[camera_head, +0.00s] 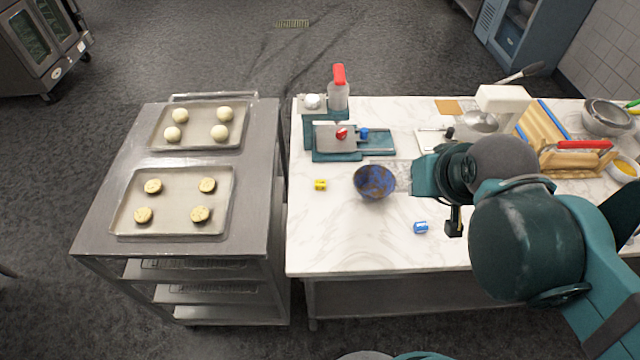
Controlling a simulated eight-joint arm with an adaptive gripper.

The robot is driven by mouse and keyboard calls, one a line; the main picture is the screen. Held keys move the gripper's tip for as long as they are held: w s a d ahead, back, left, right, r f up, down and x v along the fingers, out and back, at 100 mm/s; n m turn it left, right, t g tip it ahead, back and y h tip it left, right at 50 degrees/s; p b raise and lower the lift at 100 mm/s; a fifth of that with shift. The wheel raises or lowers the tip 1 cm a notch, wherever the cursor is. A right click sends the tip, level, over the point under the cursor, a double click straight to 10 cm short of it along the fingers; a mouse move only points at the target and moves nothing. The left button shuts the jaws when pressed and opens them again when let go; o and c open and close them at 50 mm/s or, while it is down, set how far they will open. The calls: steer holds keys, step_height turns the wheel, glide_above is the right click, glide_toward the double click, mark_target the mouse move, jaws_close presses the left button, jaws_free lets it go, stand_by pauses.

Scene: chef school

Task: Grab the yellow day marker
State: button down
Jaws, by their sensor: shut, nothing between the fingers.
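The yellow day marker (320,184) is a small yellow piece on the white marble table, left of a dark blue and brown bowl (374,182). It stands apart from the bowl. My gripper (454,230), a small dark end partly hidden by my teal arm, is over the table well to the right of the marker. It is shut and empty. A blue marker (421,227) lies on the table just left of my gripper.
A teal scale-like stand (325,155) with a red and a blue piece stands behind the yellow marker, near a red-topped bottle (339,90). A steel rack (255,215) with dough trays is at left. The table's front left is clear.

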stand_by(0.3)
steer(key=c, duration=2.2)
jaws_free()
steer(key=shift+w, duration=0.1)
steer(key=w+a+f+n+g+p, duration=0.3)
steer(key=w+a+n+g+p, duration=0.15)
steer(key=w+a+n, duration=0.7)
steer(key=w+a+f+n+p, duration=0.1)
steer(key=w+a+f+n, duration=0.1)
steer(key=f, duration=0.1)
steer(key=w+a+f+n+g+p, duration=0.1)
steer(key=w+a+f+n, duration=0.1)
steer(key=a+f, duration=0.1)
steer(key=w+a+f+n+g+p, duration=0.1)
steer(key=w+a+f+n, duration=0.1)
steer(key=f, duration=0.2)
steer(key=shift+w+a+g+p, duration=0.25)
steer(key=shift+w+a+p, duration=0.05)
steer(key=shift+w+a, duration=0.05)
steer(key=shift+a+f, duration=0.3)
steer(key=shift+f, duration=0.2)
steer(key=shift+f, duration=0.1)
